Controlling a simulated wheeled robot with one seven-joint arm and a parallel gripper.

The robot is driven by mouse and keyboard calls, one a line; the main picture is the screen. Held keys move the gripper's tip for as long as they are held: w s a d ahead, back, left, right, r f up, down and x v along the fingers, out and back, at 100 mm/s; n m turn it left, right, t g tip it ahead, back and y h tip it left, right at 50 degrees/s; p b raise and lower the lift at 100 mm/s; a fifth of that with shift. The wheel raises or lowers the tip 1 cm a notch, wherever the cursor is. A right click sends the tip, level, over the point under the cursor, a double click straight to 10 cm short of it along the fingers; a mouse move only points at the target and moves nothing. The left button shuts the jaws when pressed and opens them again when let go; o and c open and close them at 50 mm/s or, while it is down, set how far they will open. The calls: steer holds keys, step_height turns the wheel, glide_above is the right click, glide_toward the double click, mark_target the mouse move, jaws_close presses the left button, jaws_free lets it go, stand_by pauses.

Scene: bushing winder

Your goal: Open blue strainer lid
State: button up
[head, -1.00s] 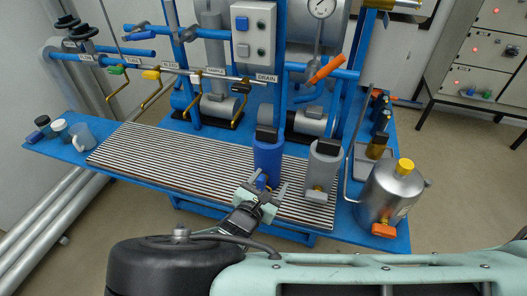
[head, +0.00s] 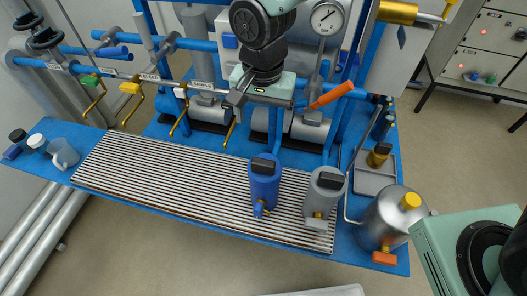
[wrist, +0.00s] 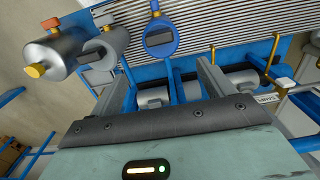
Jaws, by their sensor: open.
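The blue strainer (head: 264,183) stands upright on the slatted grating in the head view, with a dark block-shaped handle on its lid (head: 263,167). The lid looks closed. In the wrist view the strainer's round blue top (wrist: 162,38) with its dark handle shows beyond the fingers, near the top middle. My gripper (head: 262,104) is raised above and behind the strainer in the head view, apart from it. In the wrist view my gripper (wrist: 168,82) shows two spread fingers with nothing held between them.
A grey strainer (head: 324,194) stands just right of the blue one. A metal can with a yellow cap (head: 392,220) is further right. Pipes and an orange-handled valve (head: 331,96) stand behind. The grating (head: 165,178) is clear to the left; cups (head: 63,153) stand at its far left.

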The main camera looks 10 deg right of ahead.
mark_target(263, 161)
step_height(263, 161, down, 17)
steer(key=p, duration=0.3)
steer(key=shift+s+p, duration=0.1)
steer(key=shift+p, duration=0.3)
steer(key=c, duration=1.4)
steer(key=shift+d, duration=0.1)
